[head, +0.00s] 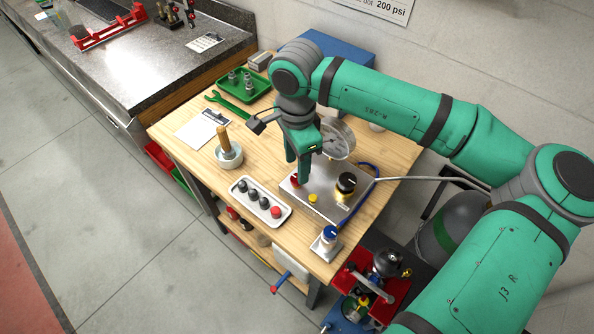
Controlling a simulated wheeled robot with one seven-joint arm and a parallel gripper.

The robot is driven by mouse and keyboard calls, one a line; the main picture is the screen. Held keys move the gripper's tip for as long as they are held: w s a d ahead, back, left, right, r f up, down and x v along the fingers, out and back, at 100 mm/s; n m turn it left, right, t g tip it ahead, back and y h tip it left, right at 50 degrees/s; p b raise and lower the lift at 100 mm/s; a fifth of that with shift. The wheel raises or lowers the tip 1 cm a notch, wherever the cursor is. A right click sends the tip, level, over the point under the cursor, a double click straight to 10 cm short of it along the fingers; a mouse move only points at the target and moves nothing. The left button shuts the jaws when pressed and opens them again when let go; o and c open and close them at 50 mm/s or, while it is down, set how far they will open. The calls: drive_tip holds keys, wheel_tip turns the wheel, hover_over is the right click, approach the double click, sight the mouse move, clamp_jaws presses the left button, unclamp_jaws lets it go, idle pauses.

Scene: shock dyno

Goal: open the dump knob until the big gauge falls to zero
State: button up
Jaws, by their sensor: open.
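A large round gauge (340,139) stands at the back of a metal panel (325,208) on the wooden bench. My gripper partly covers it, and its needle is too small to read. The panel carries a red knob (295,182), a small yellow knob (313,198) and a large black knob (346,182) with a gold base. Labels are too small to read, so I cannot tell which is the dump knob. My gripper (298,178) is open, pointing down over the panel's left part, with a finger close to the red knob. Contact cannot be told.
A blue-topped knob (330,234) stands on a small block at the bench's front corner. A white tray (243,197) of black and red knobs lies left of the panel. A wooden-handled tool (226,145) stands in a pale round holder. A blue hose (372,185) skirts the panel's right side.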

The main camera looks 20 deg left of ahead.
sight(296, 178)
drive_tip(key=shift+f, duration=2.1)
drive_tip(key=c, duration=1.1)
drive_tip(key=shift+o, duration=0.2)
drive_tip(key=shift+m, duration=0.6)
drive_tip(key=shift+a+m, duration=0.1)
drive_tip(key=shift+m, duration=0.3)
drive_tip(key=o, duration=1.1)
drive_tip(key=shift+c, duration=0.2)
